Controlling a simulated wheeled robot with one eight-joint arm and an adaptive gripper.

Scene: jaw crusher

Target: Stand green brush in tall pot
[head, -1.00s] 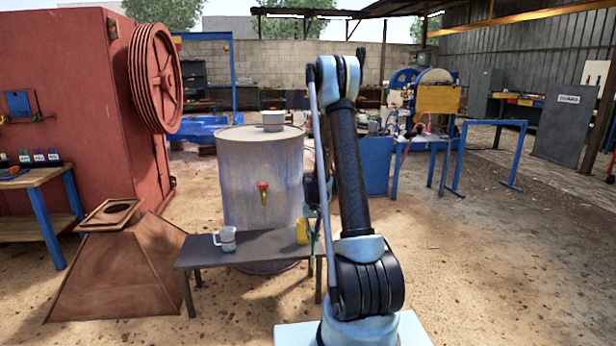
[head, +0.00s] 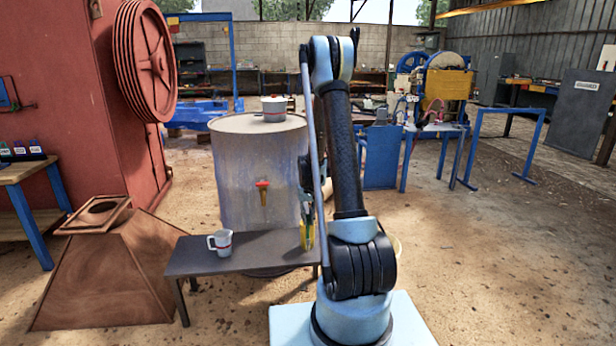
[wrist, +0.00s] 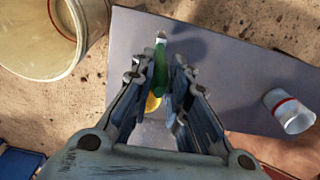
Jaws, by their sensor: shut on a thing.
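The green brush (wrist: 160,68) is between my gripper's fingers (wrist: 158,75) in the wrist view, with a pale end pointing away from the palm. My gripper is shut on it, above the dark bench (wrist: 215,60). A yellow thing (wrist: 152,102) shows behind the fingers, partly hidden; in the head view it is a yellow upright shape (head: 305,237) at the right end of the bench. I cannot tell whether it is the tall pot. A white mug with a red band (head: 221,242) stands on the bench's left part and shows in the wrist view (wrist: 289,112). My arm hides most of the gripper in the head view.
A large grey drum (head: 240,180) with a red tap stands behind the bench and carries a white pot (head: 273,108). A rusty hopper (head: 105,270) stands left of the bench. The bench middle is clear. Blue frames (head: 500,150) stand farther right.

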